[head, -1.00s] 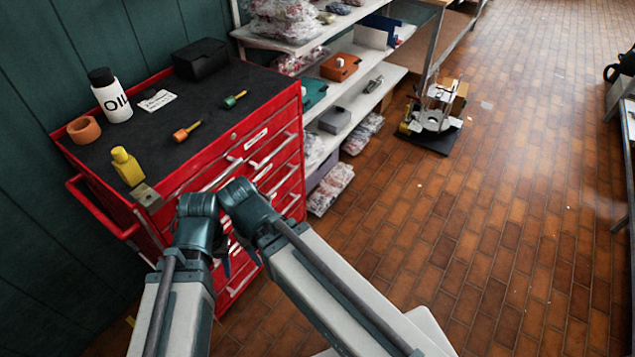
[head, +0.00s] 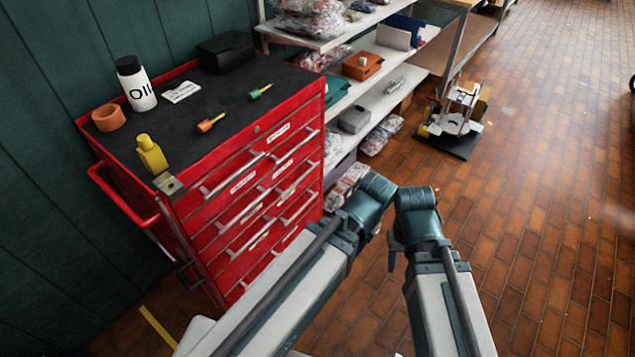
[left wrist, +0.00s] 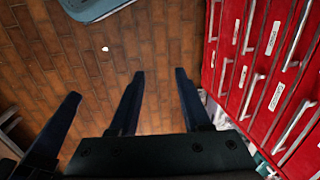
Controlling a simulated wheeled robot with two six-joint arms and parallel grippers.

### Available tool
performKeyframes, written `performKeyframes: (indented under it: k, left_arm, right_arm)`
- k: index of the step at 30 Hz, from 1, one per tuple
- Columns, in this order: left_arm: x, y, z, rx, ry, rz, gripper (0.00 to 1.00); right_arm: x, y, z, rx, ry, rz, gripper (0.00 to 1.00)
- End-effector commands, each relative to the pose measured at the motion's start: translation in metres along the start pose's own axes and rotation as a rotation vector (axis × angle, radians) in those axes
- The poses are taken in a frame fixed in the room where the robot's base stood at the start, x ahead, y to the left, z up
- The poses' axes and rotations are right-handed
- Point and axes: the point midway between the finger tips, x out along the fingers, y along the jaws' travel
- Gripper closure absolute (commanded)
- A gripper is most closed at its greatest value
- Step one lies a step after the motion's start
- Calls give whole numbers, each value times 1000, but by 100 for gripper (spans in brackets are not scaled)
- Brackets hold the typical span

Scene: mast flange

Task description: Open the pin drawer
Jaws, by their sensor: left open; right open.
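The red tool cabinet (head: 235,240) stands at the left in the head view, with several drawers, pale bar handles and white labels. The labels are too small to read, so I cannot tell which is the pin drawer. All drawers look shut. The drawer fronts (left wrist: 262,75) also show at the right of the left wrist view. My left gripper (left wrist: 160,80) is open and empty over the floor, left of the drawer fronts there; my arm hides it in the head view. My right gripper (head: 395,254) is mostly hidden behind its arm, in front of the cabinet's right side, apart from the handles.
Shelves (head: 385,85) stand right behind the cabinet. The brick floor (head: 540,200) at right is mostly clear.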

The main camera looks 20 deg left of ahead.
Motion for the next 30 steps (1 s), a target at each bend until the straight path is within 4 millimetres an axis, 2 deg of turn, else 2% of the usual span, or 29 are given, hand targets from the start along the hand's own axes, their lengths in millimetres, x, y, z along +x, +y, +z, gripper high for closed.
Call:
performKeyframes:
  k: [1, 3, 6, 12, 21, 30]
  left_arm:
    - [29, -6, -10, -6, 16, -39, 52]
    - [54, -21, -22, -14, 43, -111, 52]
    - [88, -46, -41, -21, 87, -227, 52]
    - [141, -94, -77, -17, 168, -463, 52]
    - [200, -154, -126, 35, 269, -814, 52]
    - [240, -192, -170, 141, 335, -1149, 52]
  right_arm:
    - [29, -3, -2, 0, 0, 0, 50]
    - [56, -5, -4, -1, 1, 0, 50]
    - [94, -9, -6, -1, 1, 1, 50]
    - [166, -16, -10, -2, 2, 1, 50]
    - [273, -26, -17, -3, 3, 2, 50]
    - [375, -35, -23, -4, 4, 3, 50]
